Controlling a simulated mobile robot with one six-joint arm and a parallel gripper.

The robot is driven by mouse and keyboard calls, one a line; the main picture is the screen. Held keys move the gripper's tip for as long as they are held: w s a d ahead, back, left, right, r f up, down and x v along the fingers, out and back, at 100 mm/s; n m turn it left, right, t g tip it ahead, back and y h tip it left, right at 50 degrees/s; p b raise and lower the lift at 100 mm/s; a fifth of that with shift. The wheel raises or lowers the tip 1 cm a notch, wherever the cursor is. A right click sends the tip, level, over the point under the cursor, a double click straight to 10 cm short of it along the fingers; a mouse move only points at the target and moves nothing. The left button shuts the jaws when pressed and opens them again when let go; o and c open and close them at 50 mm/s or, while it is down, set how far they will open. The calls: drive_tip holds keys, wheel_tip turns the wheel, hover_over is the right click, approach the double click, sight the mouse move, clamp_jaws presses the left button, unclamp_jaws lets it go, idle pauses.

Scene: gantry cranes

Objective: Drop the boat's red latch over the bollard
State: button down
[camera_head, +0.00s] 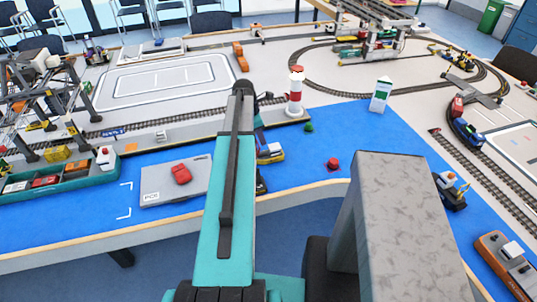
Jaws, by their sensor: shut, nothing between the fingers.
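A teal cargo ship (75,182) with coloured containers lies on the blue water at the left. A small yellow and blue boat (271,153) is partly hidden behind my arm. A dark boat with yellow parts (452,192) lies at the right, and an orange-brown boat (503,263) at the lower right. A red piece (181,174) lies on a grey plate. I cannot tell which boat has the red latch, and I cannot make out latch or bollard. My arm rises through the middle; its gripper end is hidden behind it.
The grey plate (152,192) lies near the table's front edge. A red and white lighthouse (295,94), a white-green tower (380,95) and a red buoy-like piece (333,164) stand beyond my arm. Gantry cranes (30,105) and rails stand at the left.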

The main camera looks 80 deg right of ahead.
drive_tip(key=shift+w, duration=0.1)
drive_tip(key=w, duration=0.1)
drive_tip(key=w+a, duration=0.1)
drive_tip(key=w, duration=0.1)
drive_tip(key=shift+w+a+p, duration=0.25)
drive_tip(key=shift+a+p, duration=0.05)
drive_tip(key=shift+a, duration=0.05)
idle(0.7)
drive_tip(key=shift+w+a+f, duration=0.35)
drive_tip(key=shift+w+f, duration=0.1)
drive_tip(key=shift+w, duration=0.25)
drive_tip(key=shift+w+a+f, duration=0.3)
drive_tip(key=shift+w+f, duration=0.1)
drive_tip(key=shift+w, duration=0.3)
drive_tip(key=shift+r, duration=0.1)
drive_tip(key=p+v, duration=0.6)
drive_tip(key=v, duration=0.4)
drive_tip(key=shift+w, duration=0.2)
idle(0.3)
drive_tip(key=shift+a+r, duration=0.1)
idle(1.2)
